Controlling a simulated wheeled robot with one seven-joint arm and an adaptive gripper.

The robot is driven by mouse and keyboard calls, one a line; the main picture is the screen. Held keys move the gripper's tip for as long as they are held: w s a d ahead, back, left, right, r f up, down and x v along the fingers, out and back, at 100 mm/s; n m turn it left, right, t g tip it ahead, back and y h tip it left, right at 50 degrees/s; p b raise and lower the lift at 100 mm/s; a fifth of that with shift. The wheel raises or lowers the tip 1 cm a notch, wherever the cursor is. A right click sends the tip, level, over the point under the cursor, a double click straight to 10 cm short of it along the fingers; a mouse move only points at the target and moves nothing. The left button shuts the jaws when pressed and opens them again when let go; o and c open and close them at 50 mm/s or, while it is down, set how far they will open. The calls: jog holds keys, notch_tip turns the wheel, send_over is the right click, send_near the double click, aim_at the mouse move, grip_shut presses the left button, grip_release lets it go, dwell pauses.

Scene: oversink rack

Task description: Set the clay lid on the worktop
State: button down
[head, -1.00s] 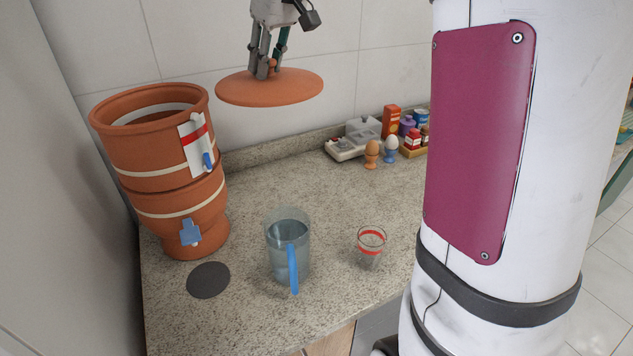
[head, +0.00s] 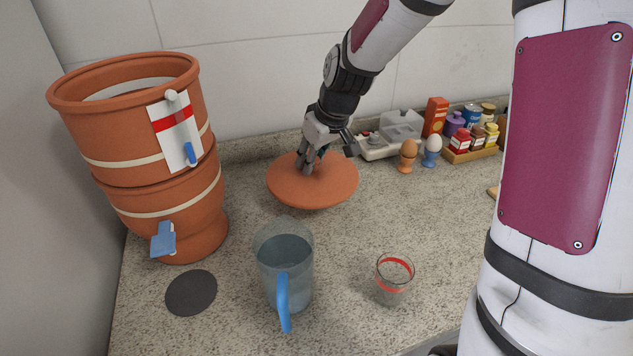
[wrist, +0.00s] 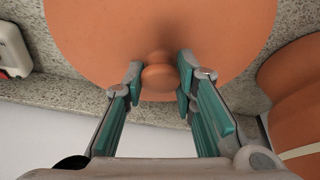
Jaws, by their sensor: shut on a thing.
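The clay lid (head: 338,188) is a round orange disc with a small knob. My gripper (head: 309,170) is shut on the knob from above. The wrist view shows the knob (wrist: 159,77) between the two fingers and the lid's wide disc (wrist: 100,30) beyond it. The lid is roughly level, low over the speckled worktop (head: 345,235), behind the jug and right of the clay filter. I cannot tell whether its underside touches the worktop.
The open-topped clay filter (head: 190,235) stands left, a dark round mat (head: 191,292) before it. A water jug (head: 285,265) and a red-banded glass (head: 394,277) stand in front. Two egg cups (head: 407,158) and several jars (head: 460,140) are at back right. Worktop right of the lid is clear.

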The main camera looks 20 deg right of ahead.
aim_at(316, 172)
jog(key=shift+f, duration=2.7)
jog(key=shift+f, duration=0.1)
jog(key=c, duration=1.3)
grip_release()
jog(key=p+v, duration=0.1)
jog(key=v, duration=1.1)
jog(key=s+r+m+h, duration=0.1)
jog(key=s+r+m, duration=0.1)
jog(key=s, duration=1.2)
jog(key=s+a+r+m, duration=0.1)
jog(key=s+r, duration=0.4)
jog(key=s, duration=0.9)
jog(key=shift+s+a+m+g+h, duration=0.3)
jog(key=shift+m+h, duration=0.1)
jog(key=shift+m, duration=0.3)
